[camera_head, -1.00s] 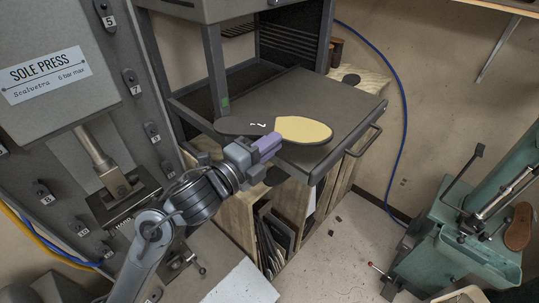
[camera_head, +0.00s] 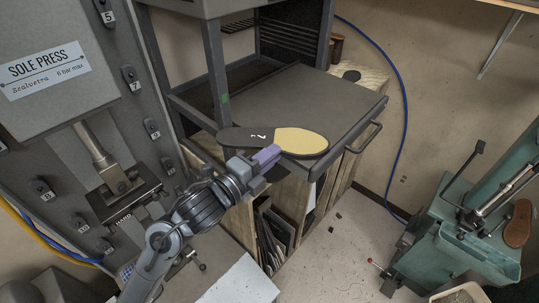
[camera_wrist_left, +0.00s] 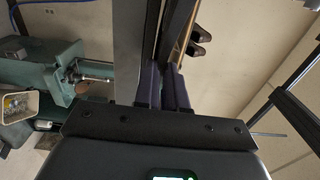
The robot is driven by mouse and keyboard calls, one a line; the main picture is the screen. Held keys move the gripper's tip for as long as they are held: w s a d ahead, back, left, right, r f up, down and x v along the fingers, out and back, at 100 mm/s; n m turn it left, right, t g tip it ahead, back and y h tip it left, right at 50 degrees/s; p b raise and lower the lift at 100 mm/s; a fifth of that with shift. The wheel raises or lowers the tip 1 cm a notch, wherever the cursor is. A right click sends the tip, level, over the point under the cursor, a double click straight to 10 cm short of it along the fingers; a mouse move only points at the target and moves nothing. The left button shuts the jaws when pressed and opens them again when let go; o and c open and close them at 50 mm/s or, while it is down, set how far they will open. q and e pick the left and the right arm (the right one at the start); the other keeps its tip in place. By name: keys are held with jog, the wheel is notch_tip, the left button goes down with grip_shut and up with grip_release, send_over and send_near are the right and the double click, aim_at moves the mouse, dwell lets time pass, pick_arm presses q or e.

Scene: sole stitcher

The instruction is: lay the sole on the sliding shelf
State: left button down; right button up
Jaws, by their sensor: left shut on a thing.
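The sole (camera_head: 300,142), dark with a pale yellow area at its right end and small white marks in the middle, shows in the head view. My left gripper (camera_head: 266,157) is shut on its near long edge, with purple fingertips. The sole overlaps the near edge of the dark grey sliding shelf (camera_head: 305,100); whether it touches the shelf or hovers above it, I cannot tell. In the left wrist view the purple fingers (camera_wrist_left: 162,88) are close together, and the sole is hard to make out there. My right gripper is in neither view.
A handle (camera_head: 372,137) sticks out from the shelf's right side. The sole press (camera_head: 50,75) stands at left, and wooden slots (camera_head: 275,225) sit below the shelf. A green machine (camera_head: 465,245) stands at right. The shelf top behind the sole is clear.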

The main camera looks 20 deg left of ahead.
pick_arm(q)
jog(key=c, duration=1.2)
grip_release()
